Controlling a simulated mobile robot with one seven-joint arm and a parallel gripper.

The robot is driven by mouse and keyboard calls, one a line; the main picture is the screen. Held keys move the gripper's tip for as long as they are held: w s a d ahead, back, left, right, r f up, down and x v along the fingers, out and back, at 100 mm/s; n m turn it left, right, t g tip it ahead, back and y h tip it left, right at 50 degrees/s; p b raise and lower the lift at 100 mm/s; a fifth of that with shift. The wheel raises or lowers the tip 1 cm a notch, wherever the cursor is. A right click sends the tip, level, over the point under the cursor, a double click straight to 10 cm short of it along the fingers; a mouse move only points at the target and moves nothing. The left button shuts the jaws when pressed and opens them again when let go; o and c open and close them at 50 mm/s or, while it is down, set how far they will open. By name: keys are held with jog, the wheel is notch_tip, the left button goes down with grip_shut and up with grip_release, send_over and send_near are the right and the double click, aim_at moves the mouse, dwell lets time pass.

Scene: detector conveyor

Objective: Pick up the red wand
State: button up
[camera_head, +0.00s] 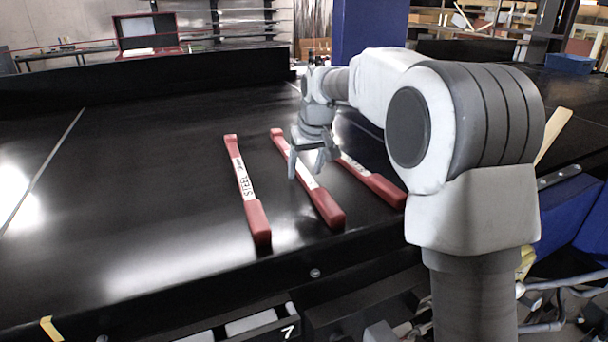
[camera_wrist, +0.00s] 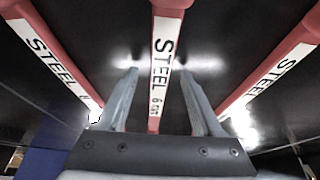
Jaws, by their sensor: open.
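Three red wands with white labels lie on the black conveyor: a left one (camera_head: 257,222), a middle one (camera_head: 327,207) and a right one (camera_head: 385,189), partly hidden behind my arm. In the wrist view the middle wand (camera_wrist: 165,50), its label reading "STEEL", runs between my fingers. The other two show there at the left (camera_wrist: 42,45) and right (camera_wrist: 272,75). My gripper (camera_head: 309,170) is open and points down over the middle wand. In the wrist view its two fingers (camera_wrist: 163,97) stand one on each side of that wand, apart from it.
The black conveyor surface (camera_head: 130,190) is wide and bare to the left of the wands. A red open case (camera_head: 148,38) stands at the back left. A blue column (camera_head: 365,25) rises behind my arm. A light wooden piece (camera_head: 553,135) is at the right.

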jog(key=shift+w+f, duration=0.1)
jog(key=shift+f, duration=0.15)
grip_shut()
jog(key=shift+r, duration=0.15)
dwell(0.4)
